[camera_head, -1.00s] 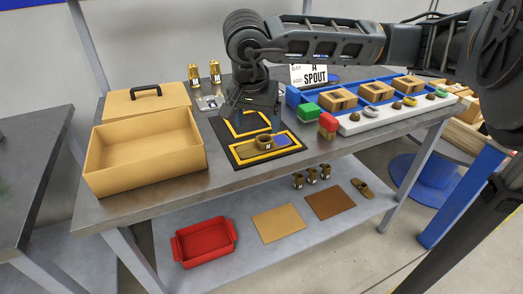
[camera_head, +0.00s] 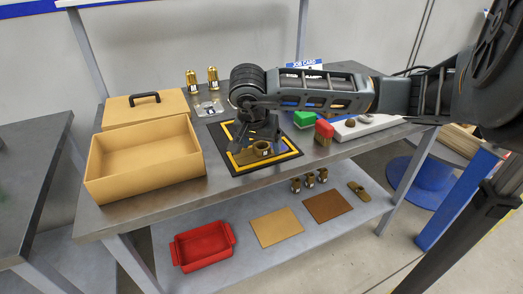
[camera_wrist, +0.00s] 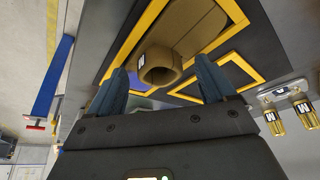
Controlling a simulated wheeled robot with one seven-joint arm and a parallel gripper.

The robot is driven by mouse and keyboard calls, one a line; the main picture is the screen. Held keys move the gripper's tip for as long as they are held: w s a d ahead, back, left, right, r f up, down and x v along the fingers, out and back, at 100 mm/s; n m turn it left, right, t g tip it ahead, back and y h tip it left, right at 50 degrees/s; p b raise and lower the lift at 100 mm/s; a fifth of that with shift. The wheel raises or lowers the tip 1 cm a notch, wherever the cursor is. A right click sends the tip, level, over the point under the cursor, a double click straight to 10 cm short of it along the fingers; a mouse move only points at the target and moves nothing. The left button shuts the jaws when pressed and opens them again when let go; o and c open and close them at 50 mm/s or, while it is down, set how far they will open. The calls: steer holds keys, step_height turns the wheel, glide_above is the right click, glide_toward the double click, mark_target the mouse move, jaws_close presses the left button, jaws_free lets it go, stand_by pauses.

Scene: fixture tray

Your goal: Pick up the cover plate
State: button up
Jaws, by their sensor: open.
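I cannot tell for sure which of these is the cover plate. My gripper (camera_head: 258,141) points down over the mat, close above the brown part. Its fingers (camera_wrist: 162,72) are apart, with nothing clearly held.
An open tan box (camera_head: 145,170) stands left, its handled lid (camera_head: 146,108) behind. Two gold cylinders (camera_head: 202,78) stand at the back. Green (camera_head: 304,119) and red (camera_head: 324,131) blocks stand right. The lower shelf holds a red tray (camera_head: 202,247), two flat sheets and several brown parts.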

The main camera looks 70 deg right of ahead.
steer(key=c, duration=1.4)
